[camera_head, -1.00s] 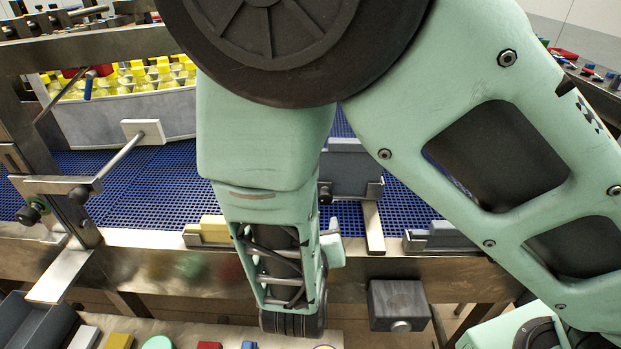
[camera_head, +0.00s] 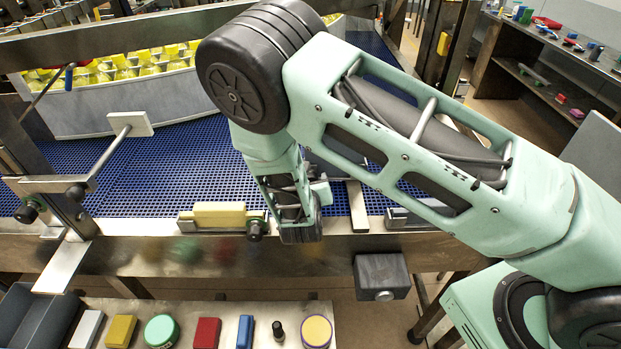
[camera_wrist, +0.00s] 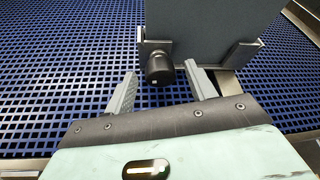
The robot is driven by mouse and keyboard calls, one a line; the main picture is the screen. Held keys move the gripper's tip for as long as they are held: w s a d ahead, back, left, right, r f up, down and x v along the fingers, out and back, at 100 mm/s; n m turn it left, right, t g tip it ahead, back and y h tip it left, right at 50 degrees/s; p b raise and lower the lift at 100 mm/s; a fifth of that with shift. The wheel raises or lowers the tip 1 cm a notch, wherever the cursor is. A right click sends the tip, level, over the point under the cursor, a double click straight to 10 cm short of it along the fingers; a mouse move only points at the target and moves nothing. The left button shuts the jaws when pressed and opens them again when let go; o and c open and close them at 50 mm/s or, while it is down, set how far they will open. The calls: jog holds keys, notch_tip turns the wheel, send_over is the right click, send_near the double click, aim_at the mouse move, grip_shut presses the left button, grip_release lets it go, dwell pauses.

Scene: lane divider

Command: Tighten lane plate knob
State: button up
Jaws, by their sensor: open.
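The lane plate (camera_wrist: 208,28) is a dark grey upright panel in a metal bracket over the blue belt. A black round knob (camera_wrist: 159,69) sits on the bracket at its lower left. In the wrist view my gripper (camera_wrist: 158,79) is open, its two grey fingers on either side of the knob and a little short of it or level with its front. I cannot tell whether either finger touches it. In the head view my arm hides the gripper and knob; a part of the grey plate (camera_head: 335,168) shows behind the wrist.
The blue mesh belt (camera_head: 130,180) runs behind a steel rail (camera_head: 130,258). A yellow block (camera_head: 219,214) with a black knob sits on the rail. A white paddle (camera_head: 130,123) on a rod reaches over the belt at left. A grey box (camera_head: 381,276) hangs below the rail.

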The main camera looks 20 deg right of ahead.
jog(key=shift+w+f, duration=0.1)
jog(key=shift+w, duration=0.05)
jog(key=c, duration=1)
jog(key=shift+o, duration=0.2)
jog(key=shift+d, duration=0.1)
jog(key=shift+b, duration=0.5)
